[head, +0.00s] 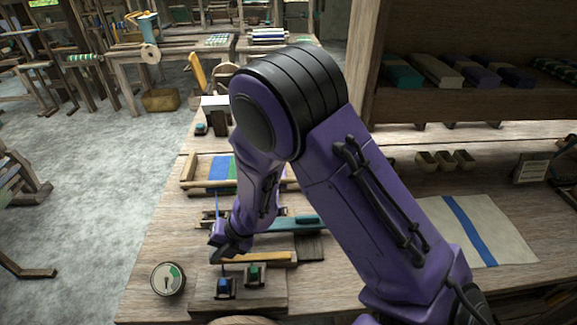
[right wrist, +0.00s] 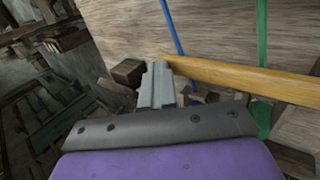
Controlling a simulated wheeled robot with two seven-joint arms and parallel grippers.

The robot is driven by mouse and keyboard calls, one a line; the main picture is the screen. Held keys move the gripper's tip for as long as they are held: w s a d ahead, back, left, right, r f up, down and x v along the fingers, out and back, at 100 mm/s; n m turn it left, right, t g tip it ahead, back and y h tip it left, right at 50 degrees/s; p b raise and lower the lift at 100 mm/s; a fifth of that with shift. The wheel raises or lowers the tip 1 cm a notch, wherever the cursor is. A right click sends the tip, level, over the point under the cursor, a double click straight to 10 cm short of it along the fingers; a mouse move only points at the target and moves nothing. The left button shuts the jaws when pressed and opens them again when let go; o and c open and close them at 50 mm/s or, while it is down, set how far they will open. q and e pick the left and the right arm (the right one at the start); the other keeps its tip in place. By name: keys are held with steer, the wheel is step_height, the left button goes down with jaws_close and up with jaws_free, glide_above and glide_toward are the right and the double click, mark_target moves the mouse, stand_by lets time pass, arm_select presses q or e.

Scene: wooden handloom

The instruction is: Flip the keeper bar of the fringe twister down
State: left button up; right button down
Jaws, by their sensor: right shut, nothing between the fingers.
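The fringe twister stands at the front of the bench: a wooden base (head: 275,300) with a blue clip (head: 224,286) and a green clip (head: 253,275). A light wooden bar (head: 262,258), which looks like the keeper bar, lies just behind the clips. It also shows in the right wrist view (right wrist: 240,78), crossing a blue cord (right wrist: 171,25) and a green cord (right wrist: 262,35). My right gripper (head: 222,258) is shut and empty at the bar's left end; its closed fingers (right wrist: 157,85) show beside that end. I cannot tell whether they touch. My left gripper is not in view.
A round dial (head: 168,279) sits left of the base. Behind are a teal-topped tool (head: 305,222) and a small loom frame (head: 190,172) with blue and green weaving. A striped cloth (head: 475,230) lies at right. My right arm hides the bench's middle.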

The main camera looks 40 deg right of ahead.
steer(key=shift+s+a+f, duration=0.15)
steer(key=shift+s+f, duration=0.1)
steer(key=shift+f, duration=0.05)
steer(key=shift+r, duration=0.25)
steer(key=r+p, duration=0.5)
steer(key=shift+w+r, duration=0.15)
steer(key=shift+w, duration=0.2)
step_height(320, 180, up, 9)
steer(key=shift+p, duration=0.35)
